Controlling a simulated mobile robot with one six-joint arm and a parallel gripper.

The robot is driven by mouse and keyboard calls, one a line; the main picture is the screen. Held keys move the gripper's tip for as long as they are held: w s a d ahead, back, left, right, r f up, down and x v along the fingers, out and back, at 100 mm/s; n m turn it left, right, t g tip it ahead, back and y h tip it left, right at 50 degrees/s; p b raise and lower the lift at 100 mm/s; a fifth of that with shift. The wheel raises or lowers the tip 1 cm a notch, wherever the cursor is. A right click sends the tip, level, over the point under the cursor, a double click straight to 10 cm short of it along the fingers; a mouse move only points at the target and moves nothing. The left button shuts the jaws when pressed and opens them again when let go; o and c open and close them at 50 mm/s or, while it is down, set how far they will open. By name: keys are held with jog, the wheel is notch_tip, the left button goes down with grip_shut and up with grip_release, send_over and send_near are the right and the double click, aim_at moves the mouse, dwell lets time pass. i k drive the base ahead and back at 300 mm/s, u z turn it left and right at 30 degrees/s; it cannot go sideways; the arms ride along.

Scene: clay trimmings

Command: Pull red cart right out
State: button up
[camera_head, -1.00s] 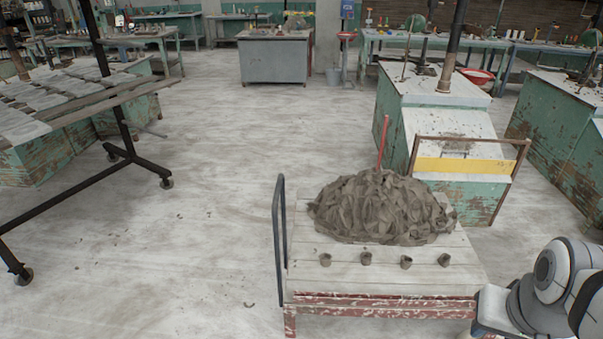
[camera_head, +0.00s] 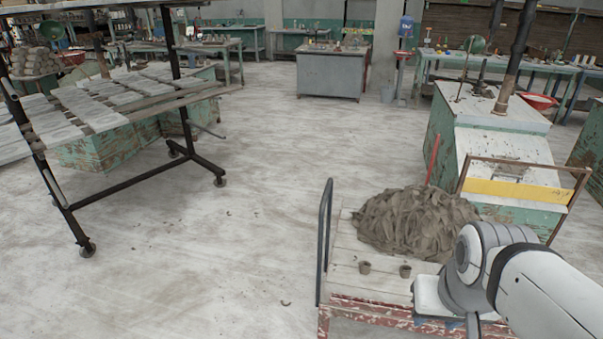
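The red cart (camera_head: 345,248) is a low trolley with a pale plank top, a chipped red front edge and a dark handle rail (camera_head: 325,240) on its left side. A heap of grey-brown clay trimmings (camera_head: 415,220) lies on it, with two small clay cups (camera_head: 365,267) in front of the heap. A red stick (camera_head: 433,158) rises behind the heap. My white arm covers the cart's right front part. My gripper is not clearly in view, so its fingers cannot be seen.
A black wheeled rack with grey slabs (camera_head: 100,112) stands at the left. A green bench (camera_head: 490,150) with a yellow-barred frame (camera_head: 520,190) stands close behind the cart at the right. The pale floor (camera_head: 250,160) left of the cart is open.

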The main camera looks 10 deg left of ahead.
aim_at(416, 227)
jog(key=u, duration=0.4)
jog(key=i, duration=1.65)
jog(key=u, duration=0.05)
